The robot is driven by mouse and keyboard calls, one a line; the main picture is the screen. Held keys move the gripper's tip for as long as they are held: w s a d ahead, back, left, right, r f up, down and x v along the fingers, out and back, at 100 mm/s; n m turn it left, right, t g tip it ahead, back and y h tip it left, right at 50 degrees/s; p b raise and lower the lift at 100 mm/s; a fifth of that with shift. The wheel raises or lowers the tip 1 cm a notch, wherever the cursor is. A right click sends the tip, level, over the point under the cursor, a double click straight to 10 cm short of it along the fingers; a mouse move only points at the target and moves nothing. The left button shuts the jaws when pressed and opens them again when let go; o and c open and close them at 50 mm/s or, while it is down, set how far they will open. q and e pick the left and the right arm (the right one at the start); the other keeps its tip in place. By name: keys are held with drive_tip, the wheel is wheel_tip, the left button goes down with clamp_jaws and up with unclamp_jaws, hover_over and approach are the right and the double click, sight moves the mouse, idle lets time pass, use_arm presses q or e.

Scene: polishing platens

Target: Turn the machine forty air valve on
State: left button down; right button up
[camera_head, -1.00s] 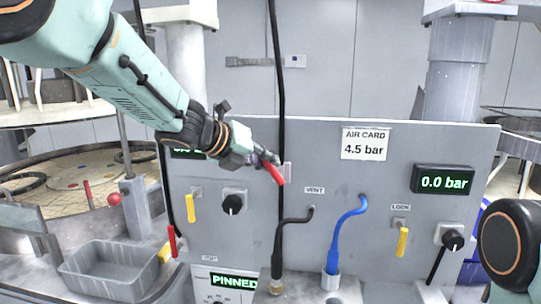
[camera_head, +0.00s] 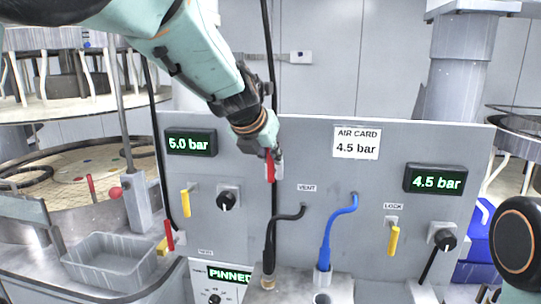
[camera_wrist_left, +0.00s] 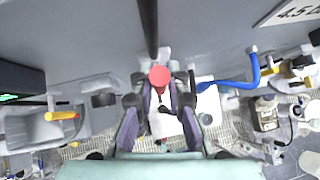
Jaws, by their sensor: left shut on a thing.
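The red valve lever (camera_head: 270,168) is on the grey panel, left of the AIR CARD label, and hangs straight down along the black vertical hose. My left gripper (camera_head: 268,148) is shut on it, coming from above left and hiding its upper part. In the left wrist view the lever's round red end (camera_wrist_left: 159,76) shows between my left gripper's fingers (camera_wrist_left: 160,105). The right display (camera_head: 436,181) reads 4.5 bar, and the left display (camera_head: 190,143) reads 5.0 bar. The AIR CARD label (camera_head: 357,143) says 4.5 bar. My right gripper is not in view.
Yellow levers hang at left (camera_head: 186,203) and under LOCK (camera_head: 394,240). Black knobs (camera_head: 226,200) sit beside them. A black hose (camera_head: 270,245) and a blue hose (camera_head: 326,250) run below VENT. A grey bin (camera_head: 108,265) stands lower left. A PINNED display (camera_head: 229,274) is below.

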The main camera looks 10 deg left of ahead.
use_arm(q)
drive_tip(key=shift+w+d+r, duration=0.1)
drive_tip(key=shift+w+r, duration=0.05)
drive_tip(key=shift+r, duration=0.3)
drive_tip(key=c, duration=1.7)
unclamp_jaws()
drive_tip(key=o, duration=0.4)
drive_tip(key=shift+f, duration=0.2)
drive_tip(key=shift+f, duration=0.1)
drive_tip(key=v, duration=0.7)
drive_tip(key=shift+s, duration=0.25)
